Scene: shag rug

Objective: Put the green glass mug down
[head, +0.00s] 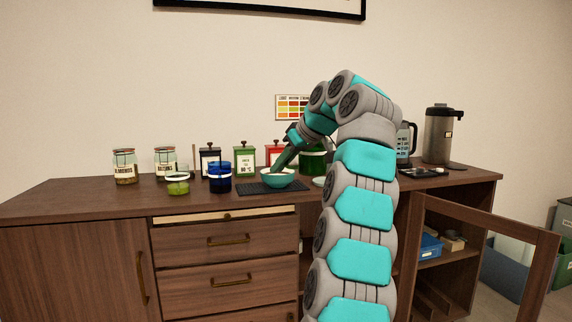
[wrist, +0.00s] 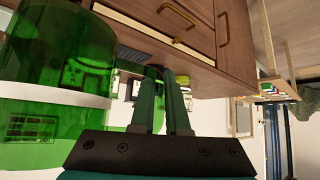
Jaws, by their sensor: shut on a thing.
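The green glass mug (wrist: 50,125) is see-through green with a white band and fills the left of the wrist view. In the head view, green glass (head: 313,162) shows beside my gripper, partly hidden by my arm. My gripper (wrist: 163,75) is shut, its two dark green fingers close together beside the mug. It appears to hold the mug by its handle side, though the exact contact is hard to make out. In the head view my gripper (head: 278,167) points down behind a teal bowl (head: 277,181). I cannot tell whether the mug's base touches the counter.
The bowl is on a dark mat (head: 250,187). A blue mug (head: 220,180) and a small green glass cup (head: 178,186) stand left. Behind are labelled jars (head: 125,168) and a green canister (head: 244,160). A flask (head: 438,138) stands right. The counter's (head: 85,192) front left is clear. A cabinet door (head: 540,270) hangs open.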

